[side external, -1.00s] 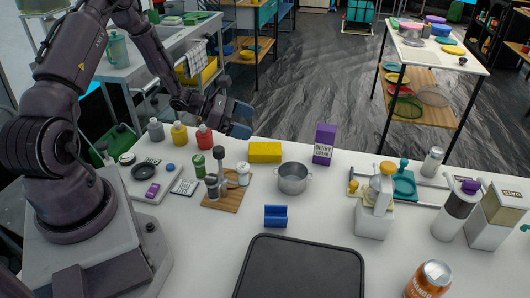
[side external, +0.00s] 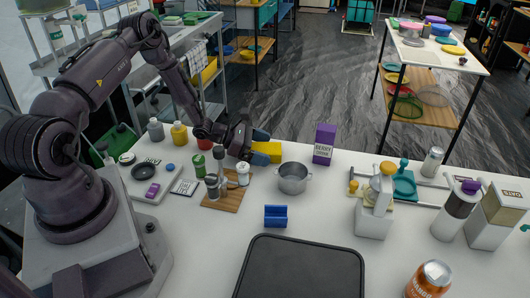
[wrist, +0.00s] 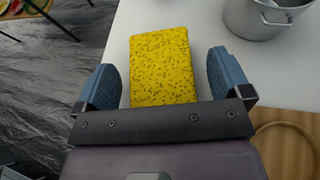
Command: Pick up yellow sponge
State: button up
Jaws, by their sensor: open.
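The yellow sponge (side external: 274,151) lies on the white table near its far edge, just left of the metal pot. In the side view my gripper (side external: 262,148) is right at the sponge's left end and covers part of it. In the wrist view the speckled sponge (wrist: 163,66) reaches back between the two blue fingers of my gripper (wrist: 163,82). The fingers are open, with a visible gap on each side of the sponge. The sponge's nearest end is hidden behind the gripper body.
The metal pot (side external: 293,178) stands close to the right of the sponge; it also shows in the wrist view (wrist: 258,18). A purple carton (side external: 324,144) stands behind it. A wooden board (side external: 225,196) with shakers is nearer the camera. The table's far edge is close.

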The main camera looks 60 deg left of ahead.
jog(key=c, duration=1)
